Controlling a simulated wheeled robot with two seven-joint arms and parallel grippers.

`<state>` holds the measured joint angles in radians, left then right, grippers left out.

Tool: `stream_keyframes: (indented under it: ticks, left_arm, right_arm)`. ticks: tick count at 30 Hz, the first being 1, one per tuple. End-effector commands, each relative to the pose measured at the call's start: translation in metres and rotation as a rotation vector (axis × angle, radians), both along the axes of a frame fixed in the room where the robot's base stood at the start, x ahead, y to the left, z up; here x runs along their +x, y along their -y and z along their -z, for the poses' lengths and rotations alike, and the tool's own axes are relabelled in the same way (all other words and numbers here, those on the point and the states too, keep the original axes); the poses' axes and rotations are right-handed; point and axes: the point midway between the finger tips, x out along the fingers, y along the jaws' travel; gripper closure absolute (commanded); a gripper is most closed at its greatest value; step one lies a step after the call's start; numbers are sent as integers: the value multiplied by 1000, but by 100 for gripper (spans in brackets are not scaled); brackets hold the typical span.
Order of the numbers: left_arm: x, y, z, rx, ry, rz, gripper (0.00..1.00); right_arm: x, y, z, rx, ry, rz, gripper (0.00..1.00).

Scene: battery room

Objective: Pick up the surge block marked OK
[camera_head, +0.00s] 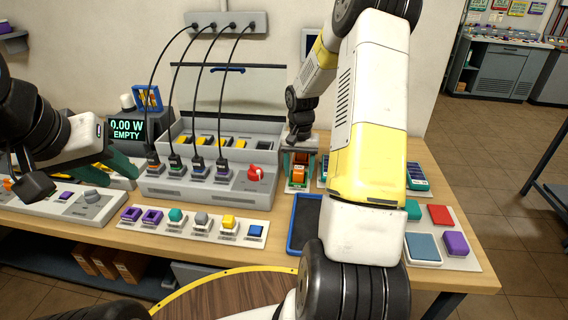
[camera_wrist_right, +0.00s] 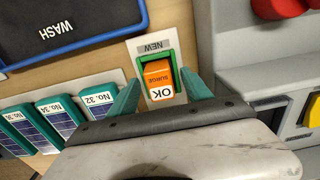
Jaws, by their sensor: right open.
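The orange surge block (camera_wrist_right: 158,76) shows the words SURGE and OK in the right wrist view. It sits in a green holder on a pale plate marked NEW (camera_wrist_right: 150,46). It also shows in the head view (camera_head: 299,174), on the table beside the grey test bench. My right gripper (camera_wrist_right: 161,92) is open, with one teal finger on each side of the block; I cannot tell whether either touches it. In the head view my right gripper (camera_head: 299,158) is over the block. My left gripper (camera_head: 118,166) is at the left, away from the block; its jaw gap is unclear.
The grey bench (camera_head: 215,187) with black cables and a red knob (camera_head: 255,173) stands left of the block. A blue-rimmed tray marked WASH (camera_wrist_right: 75,31) and several numbered teal modules (camera_wrist_right: 57,113) lie near it. My right arm hides part of the table.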

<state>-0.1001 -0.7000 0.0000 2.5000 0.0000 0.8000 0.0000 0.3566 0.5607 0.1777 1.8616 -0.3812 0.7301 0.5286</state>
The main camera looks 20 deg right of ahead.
Motion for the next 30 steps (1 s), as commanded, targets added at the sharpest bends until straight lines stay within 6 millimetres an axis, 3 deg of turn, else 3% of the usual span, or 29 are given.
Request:
stream_keyframes:
  ticks: [5,12,14,23,30]
  left_arm:
    - [0,0,0,0,0,0,64]
    - [0,0,0,0,0,0,64]
    - [0,0,0,0,0,0,64]
    - [0,0,0,0,0,0,64]
    - [0,0,0,0,0,0,64]
  right_arm:
    - [0,0,0,0,0,0,44]
    - [0,0,0,0,1,0,91]
    - [0,0,-1,0,1,0,100]
    - [1,0,-3,-1,2,0,100]
    - [1,0,-41,-2,6,1,100]
